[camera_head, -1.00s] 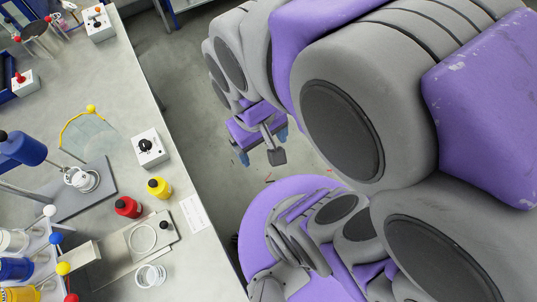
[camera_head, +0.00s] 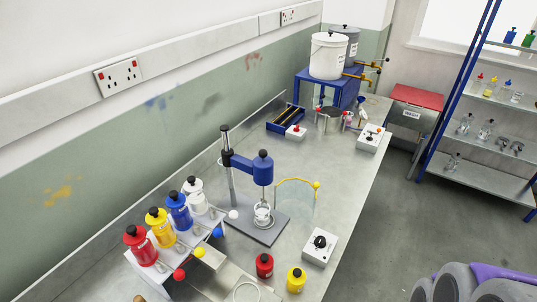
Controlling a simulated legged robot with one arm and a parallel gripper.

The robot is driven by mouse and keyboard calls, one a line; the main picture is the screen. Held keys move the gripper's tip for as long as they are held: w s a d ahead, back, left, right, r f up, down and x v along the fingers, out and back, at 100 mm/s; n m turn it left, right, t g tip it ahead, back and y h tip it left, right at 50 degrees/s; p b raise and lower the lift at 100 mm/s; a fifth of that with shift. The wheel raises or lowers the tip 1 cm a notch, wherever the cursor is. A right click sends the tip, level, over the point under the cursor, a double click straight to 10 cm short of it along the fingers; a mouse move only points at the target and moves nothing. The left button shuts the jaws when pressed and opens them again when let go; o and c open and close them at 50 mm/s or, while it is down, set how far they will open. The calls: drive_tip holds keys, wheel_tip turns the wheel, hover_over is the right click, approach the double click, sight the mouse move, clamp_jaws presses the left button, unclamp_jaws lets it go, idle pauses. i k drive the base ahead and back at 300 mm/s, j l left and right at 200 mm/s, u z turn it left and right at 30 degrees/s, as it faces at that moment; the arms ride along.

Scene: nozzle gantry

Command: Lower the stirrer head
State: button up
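The stirrer head (camera_head: 262,168) is a blue motor body with a dark cap, at the front end of a blue arm (camera_head: 241,161). The arm is clamped on an upright grey post (camera_head: 230,185) that rises from a grey base plate (camera_head: 255,227). A small white cup (camera_head: 263,214) stands on the plate below the head; a gap shows between the head's blue body and the cup. A clear curved guard with a yellow rim (camera_head: 298,182) and yellow ball stands to the right of the head. My gripper is not in view.
A white control box with a black knob (camera_head: 319,246) and red (camera_head: 264,265) and yellow (camera_head: 296,279) bottles stand in front. Several coloured dispensers line a rack (camera_head: 150,283) at left. Buckets on a blue stand (camera_head: 345,90) are behind. Open floor (camera_head: 408,205) lies right of the bench.

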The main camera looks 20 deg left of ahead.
sight(261, 168)
drive_tip(key=u, duration=1.15)
